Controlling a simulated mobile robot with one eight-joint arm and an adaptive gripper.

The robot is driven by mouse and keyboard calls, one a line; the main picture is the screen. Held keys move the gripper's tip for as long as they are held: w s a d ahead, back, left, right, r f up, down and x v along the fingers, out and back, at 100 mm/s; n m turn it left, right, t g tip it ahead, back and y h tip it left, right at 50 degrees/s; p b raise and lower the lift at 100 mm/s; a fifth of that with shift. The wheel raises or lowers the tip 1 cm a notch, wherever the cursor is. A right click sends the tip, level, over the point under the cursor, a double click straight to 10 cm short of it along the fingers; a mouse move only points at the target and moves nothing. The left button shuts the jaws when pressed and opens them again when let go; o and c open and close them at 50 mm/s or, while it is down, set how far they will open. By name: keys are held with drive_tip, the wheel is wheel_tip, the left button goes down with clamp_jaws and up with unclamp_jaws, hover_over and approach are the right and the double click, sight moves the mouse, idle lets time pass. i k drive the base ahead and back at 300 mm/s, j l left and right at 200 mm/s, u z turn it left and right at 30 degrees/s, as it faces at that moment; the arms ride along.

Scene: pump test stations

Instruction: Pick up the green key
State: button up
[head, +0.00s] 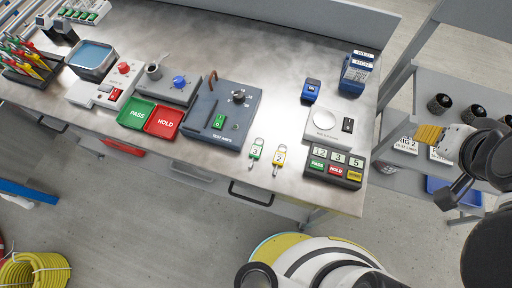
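The green key (256,150) lies flat on the metal workbench near its front edge, its tag marked with a dark character and its shaft pointing toward the edge. A yellow key (279,157) tagged 2 lies just to its right, apart from it. My gripper (428,134) is at the right, beyond the bench's right end and well away from the keys. I see nothing held.
A dark test station (252,104) stands left of the green key, and a PASS/HOLD panel (336,168) stands to the right. Green and red trays (163,122) lie farther left. A grey shelf (405,115) with dark cylinders is at the right. Bare bench surrounds the keys.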

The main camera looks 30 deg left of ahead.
sight(255, 152)
drive_tip(key=j+u, duration=0.15)
drive_tip(key=u, duration=0.3)
drive_tip(key=j+u, duration=0.2)
drive_tip(key=u, duration=0.25)
drive_tip(key=j+u, duration=0.15)
drive_tip(key=u, duration=0.25)
drive_tip(key=k+l+u, duration=0.2)
drive_tip(key=k, duration=0.3)
